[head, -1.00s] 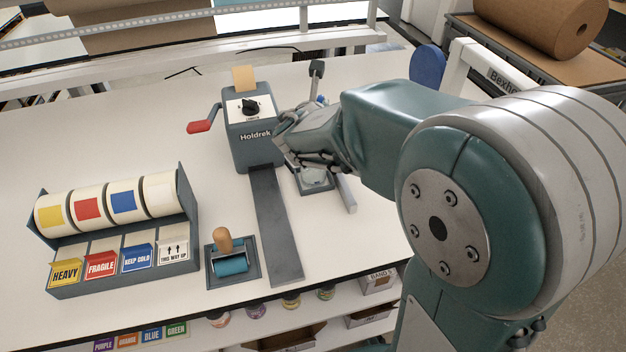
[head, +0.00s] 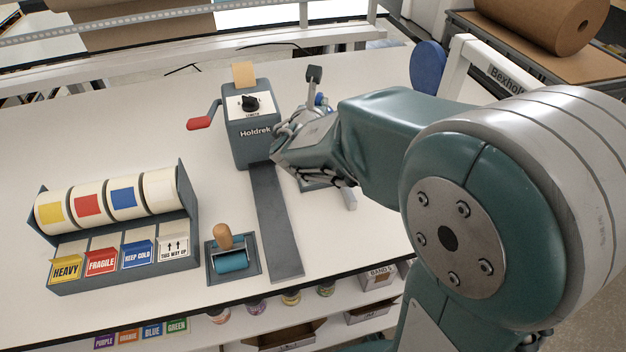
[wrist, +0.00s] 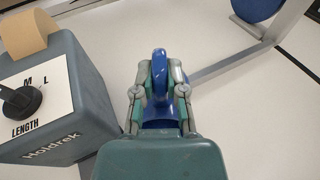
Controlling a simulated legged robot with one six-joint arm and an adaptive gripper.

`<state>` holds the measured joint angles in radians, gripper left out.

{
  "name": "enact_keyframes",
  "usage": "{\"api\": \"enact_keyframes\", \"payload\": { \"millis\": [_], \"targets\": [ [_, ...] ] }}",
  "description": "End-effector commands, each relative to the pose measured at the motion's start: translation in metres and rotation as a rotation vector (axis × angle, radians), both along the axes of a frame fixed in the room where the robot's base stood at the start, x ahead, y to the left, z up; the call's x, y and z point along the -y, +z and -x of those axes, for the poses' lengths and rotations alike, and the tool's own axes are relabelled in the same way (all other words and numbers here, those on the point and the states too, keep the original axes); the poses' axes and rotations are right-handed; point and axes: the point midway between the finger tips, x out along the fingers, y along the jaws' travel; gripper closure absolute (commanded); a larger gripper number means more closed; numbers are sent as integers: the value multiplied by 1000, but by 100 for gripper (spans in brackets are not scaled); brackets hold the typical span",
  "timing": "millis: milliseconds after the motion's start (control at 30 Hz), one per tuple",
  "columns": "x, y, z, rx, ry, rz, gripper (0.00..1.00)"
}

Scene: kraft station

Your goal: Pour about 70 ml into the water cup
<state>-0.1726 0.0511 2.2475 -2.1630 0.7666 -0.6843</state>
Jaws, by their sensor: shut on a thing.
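My gripper (wrist: 160,90) is shut on a blue item (wrist: 159,65), which stands between the two fingers in the wrist view. Its shape looks like a handle or narrow vessel; most of it is hidden by my gripper. In the head view a small blue part (head: 320,100) shows just beyond my gripper (head: 302,122), right of the grey dispenser. The water cup cannot be made out. A grey base (head: 316,184) partly shows under my wrist; what stands on it is hidden. I cannot see any liquid.
The grey Holdrek dispenser (head: 250,125) with its red crank handle (head: 199,124) stands close left of my gripper. A label rack (head: 188,215) and a roller with wooden handle (head: 231,262) lie further left.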

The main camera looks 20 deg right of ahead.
Motion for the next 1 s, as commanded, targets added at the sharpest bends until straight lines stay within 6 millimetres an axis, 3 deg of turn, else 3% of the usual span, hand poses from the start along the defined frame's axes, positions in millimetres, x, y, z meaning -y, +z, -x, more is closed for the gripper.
{"api": "enact_keyframes", "payload": {
  "millis": [633, 1000],
  "targets": [
    [-1, 3, 1, 59, 0, 29, 100],
    [17, -9, -32, -198, -4, -101, 100]
  ]
}}
